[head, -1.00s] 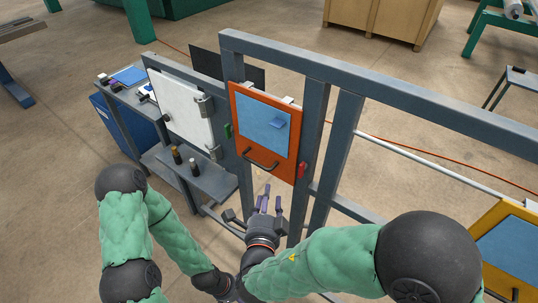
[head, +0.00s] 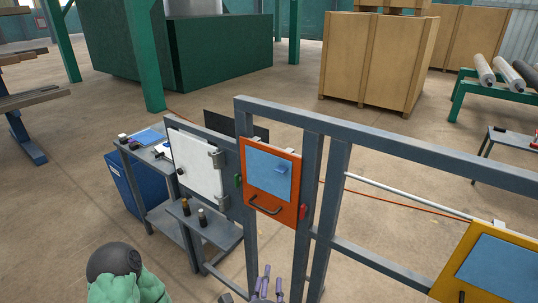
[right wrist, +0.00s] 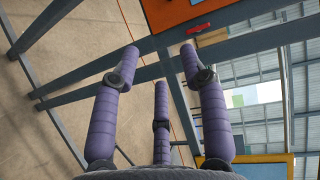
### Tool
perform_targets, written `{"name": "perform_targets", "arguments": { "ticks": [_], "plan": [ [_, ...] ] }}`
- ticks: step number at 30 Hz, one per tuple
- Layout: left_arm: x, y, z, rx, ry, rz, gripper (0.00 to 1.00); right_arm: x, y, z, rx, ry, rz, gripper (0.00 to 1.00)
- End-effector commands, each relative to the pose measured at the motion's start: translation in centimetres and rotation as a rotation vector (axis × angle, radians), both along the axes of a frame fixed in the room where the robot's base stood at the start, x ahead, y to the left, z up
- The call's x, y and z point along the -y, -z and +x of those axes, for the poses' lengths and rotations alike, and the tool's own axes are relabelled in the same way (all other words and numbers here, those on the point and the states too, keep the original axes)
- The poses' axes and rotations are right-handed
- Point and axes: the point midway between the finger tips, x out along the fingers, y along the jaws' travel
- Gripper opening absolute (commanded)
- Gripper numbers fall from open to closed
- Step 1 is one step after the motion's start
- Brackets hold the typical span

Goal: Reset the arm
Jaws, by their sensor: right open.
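My right gripper (head: 266,284) shows at the bottom edge of the head view, with its purple fingers pointing up below the orange panel. In the right wrist view its fingers (right wrist: 160,75) are spread wide, with nothing between them. The gripper is open and apart from the frame. Of my left arm only a green and black part (head: 125,275) shows at the bottom left; the left gripper is out of view.
A grey metal frame (head: 330,190) carries an orange panel with a handle (head: 286,205) and a white door (head: 193,165). A yellow panel (head: 450,285) stands at right. A bench (head: 160,190) with small items is behind at left. Wooden crates (head: 375,65) stand far back.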

Motion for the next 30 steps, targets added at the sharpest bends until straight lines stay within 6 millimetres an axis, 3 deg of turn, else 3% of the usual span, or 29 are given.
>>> {"name": "perform_targets", "arguments": {
  "ticks": [11,20,23,26,30],
  "plan": [
    [0.0,0.0,0.0,0.001,0.0,0.0,1.0,3.4,5.0,-0.1,-0.167,0.149,0.139,0.44],
    [0.0,0.0,0.0,0.0,0.0,0.0,1.0,8.3,12.6,-2.5,-0.393,0.455,0.398,0.44],
    [0.0,0.0,0.0,0.0,0.0,0.0,1.0,10.4,16.4,-4.9,-0.49,0.658,0.552,0.44],
    [0.0,0.0,0.0,0.0,0.0,0.0,1.0,12.2,20.7,-8.8,-0.581,0.971,0.773,0.44],
    [0.0,0.0,0.0,0.0,0.0,0.0,1.0,12.4,25.4,-14.7,-0.602,1.494,1.104,0.44]
  ]
}}
